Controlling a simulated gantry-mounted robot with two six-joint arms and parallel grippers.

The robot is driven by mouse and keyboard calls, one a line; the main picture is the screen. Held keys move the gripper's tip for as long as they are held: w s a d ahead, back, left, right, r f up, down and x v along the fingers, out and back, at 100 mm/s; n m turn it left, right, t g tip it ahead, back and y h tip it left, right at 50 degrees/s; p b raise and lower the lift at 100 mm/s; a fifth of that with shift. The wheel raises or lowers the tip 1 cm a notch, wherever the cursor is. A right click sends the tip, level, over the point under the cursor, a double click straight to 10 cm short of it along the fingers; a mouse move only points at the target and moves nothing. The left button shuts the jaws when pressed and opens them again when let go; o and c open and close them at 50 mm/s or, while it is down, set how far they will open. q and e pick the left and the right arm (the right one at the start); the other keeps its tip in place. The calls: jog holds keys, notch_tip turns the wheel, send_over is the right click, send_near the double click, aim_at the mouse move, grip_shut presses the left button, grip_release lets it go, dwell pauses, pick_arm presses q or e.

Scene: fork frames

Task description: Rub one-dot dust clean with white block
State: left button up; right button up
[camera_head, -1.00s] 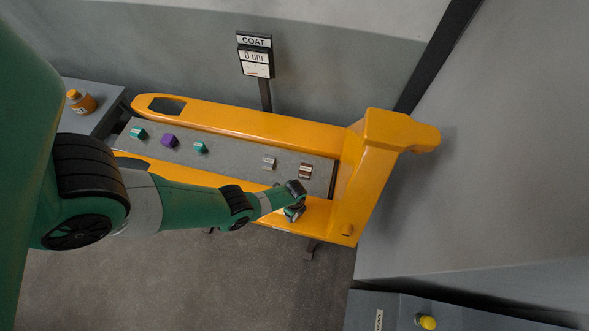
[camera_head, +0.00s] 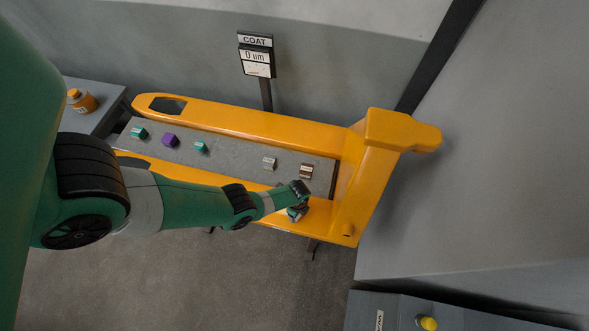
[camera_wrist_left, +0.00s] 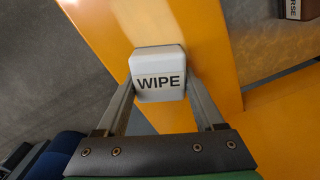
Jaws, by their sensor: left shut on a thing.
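My left gripper (camera_wrist_left: 160,88) is shut on the white block (camera_wrist_left: 158,85), labelled WIPE, in the left wrist view. The block is over the near yellow beam of the fork frame (camera_wrist_left: 205,30); I cannot tell whether it touches. In the head view my left gripper (camera_head: 298,212) is at the near beam, close to the yellow crosspiece of the fork frame (camera_head: 350,185), and my arm partly covers that beam. I cannot make out the one-dot dust in either view. My right gripper is not in view.
On the grey board between the beams sit a teal block (camera_head: 138,132), a purple block (camera_head: 169,140), another teal block (camera_head: 200,147), a pale block (camera_head: 269,163) and a brown block (camera_head: 305,171). A COAT gauge (camera_head: 256,57) reads 0 um. An orange container (camera_head: 82,101) stands at left.

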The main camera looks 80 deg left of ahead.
pick_arm(q)
jog(key=shift+s, duration=0.1)
jog(key=shift+s+p, duration=0.15)
jog(key=shift+p, duration=0.15)
jog(key=shift+s+a, duration=0.25)
jog(key=shift+s, duration=0.25)
jog(key=shift+w+d+f+b, duration=0.1)
jog(key=shift+w+d+b, duration=0.1)
jog(key=shift+w, duration=0.2)
jog(key=shift+w+d+f+b, duration=0.1)
jog(key=shift+w+b, duration=0.05)
jog(key=shift+w, duration=0.2)
jog(key=shift+r, duration=0.1)
jog(key=shift+s, duration=0.1)
